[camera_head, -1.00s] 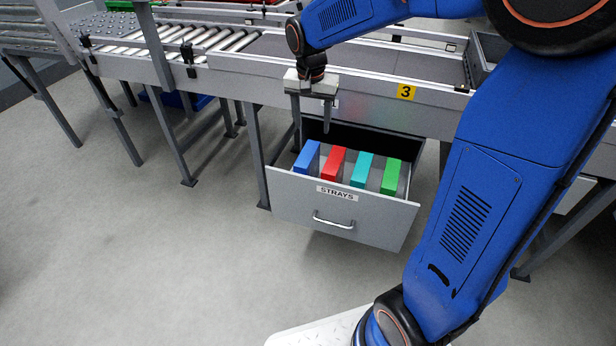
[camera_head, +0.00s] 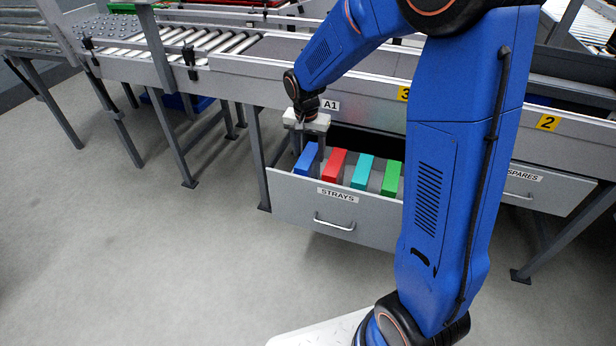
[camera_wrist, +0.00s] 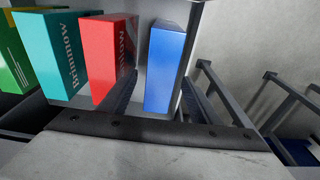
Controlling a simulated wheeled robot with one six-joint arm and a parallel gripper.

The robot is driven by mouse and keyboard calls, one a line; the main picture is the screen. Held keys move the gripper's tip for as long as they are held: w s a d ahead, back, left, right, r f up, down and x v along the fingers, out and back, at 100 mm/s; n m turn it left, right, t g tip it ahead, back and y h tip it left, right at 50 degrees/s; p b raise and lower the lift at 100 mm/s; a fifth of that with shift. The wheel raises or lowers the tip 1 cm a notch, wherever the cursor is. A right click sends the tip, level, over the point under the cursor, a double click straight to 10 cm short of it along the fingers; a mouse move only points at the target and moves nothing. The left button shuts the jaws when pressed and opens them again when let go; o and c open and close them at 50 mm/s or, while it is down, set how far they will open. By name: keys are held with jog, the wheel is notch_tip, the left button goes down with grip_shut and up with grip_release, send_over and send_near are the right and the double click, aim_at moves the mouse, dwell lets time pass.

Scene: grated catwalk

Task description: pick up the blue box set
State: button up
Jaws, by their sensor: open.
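The blue box set (camera_head: 306,159) stands upright at the left end of a row in the open drawer marked STRAYS (camera_head: 290,200). In the wrist view the blue box set (camera_wrist: 164,68) lies between the two fingers of my gripper (camera_wrist: 160,98). One finger is on its left, in the gap beside the red box, and the other is on its right. My gripper (camera_head: 308,152) is open and points down over the drawer's left end. I cannot tell whether either finger touches the box.
A red box (camera_wrist: 107,55), a teal box (camera_wrist: 50,58) and a green box (camera_wrist: 14,55) stand beside it in the drawer. The red box is close to one finger. The conveyor frame (camera_head: 225,85) runs above and behind the drawer. The floor in front is clear.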

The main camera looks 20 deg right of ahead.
notch_tip(320, 180, down, 6)
jog(key=shift+w+f, duration=0.1)
dwell(0.4)
jog(key=shift+c, duration=0.3)
grip_shut()
